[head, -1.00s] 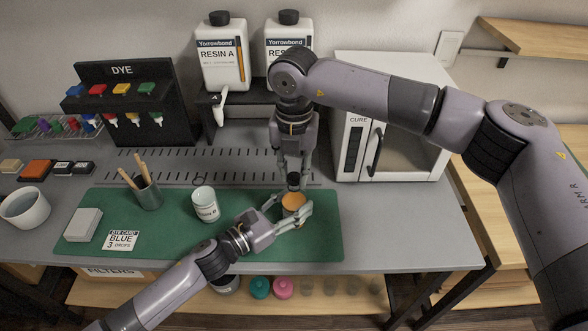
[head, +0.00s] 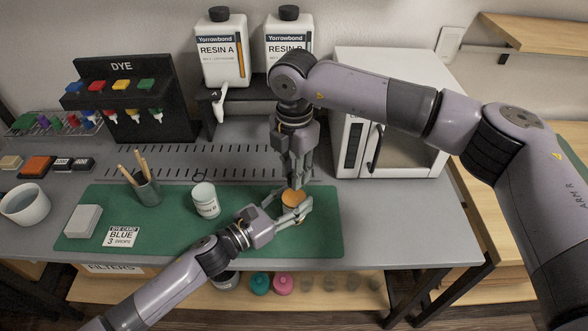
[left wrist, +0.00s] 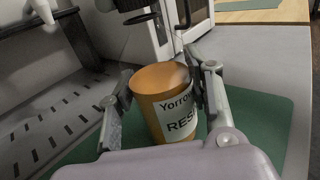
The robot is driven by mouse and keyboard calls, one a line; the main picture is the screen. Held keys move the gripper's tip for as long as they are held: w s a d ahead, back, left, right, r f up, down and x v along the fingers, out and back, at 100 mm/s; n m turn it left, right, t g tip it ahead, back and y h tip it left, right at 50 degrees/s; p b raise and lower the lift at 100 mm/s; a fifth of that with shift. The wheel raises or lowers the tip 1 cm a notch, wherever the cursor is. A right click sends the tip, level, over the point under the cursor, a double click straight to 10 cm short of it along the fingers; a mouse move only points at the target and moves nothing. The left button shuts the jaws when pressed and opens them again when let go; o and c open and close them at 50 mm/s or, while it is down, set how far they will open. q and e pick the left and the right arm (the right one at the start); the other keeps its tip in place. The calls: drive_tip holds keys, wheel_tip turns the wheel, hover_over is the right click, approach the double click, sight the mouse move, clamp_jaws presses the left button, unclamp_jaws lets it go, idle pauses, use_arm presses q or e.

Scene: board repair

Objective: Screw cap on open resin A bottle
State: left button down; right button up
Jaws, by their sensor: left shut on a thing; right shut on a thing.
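The orange resin bottle (head: 293,198) stands upright on the green mat (head: 165,236); its white label shows "RES" in the left wrist view (left wrist: 179,117). The rest of the label is cut off by a finger. My left gripper (head: 289,210) is shut around the bottle's sides. My right gripper (head: 296,183) points down just behind and above the bottle, shut on a dark cap. The cap is hidden by the fingers in the head view; a dark round piece, apparently the cap, shows above the bottle in the left wrist view (left wrist: 136,8).
A white labelled jar (head: 205,200), a pencil cup (head: 148,190) and a dye card (head: 121,236) are left on the mat. Large resin jugs (head: 221,50) stand on a shelf behind. The cure oven (head: 400,148) is close on the right. The mat's right end is clear.

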drive_tip(key=m, duration=0.6)
drive_tip(key=shift+m, duration=0.3)
drive_tip(key=m, duration=0.5)
drive_tip(key=shift+m, duration=0.3)
drive_tip(key=o, duration=0.7)
drive_tip(key=shift+r, duration=2.25)
drive_tip(key=shift+c, duration=0.5)
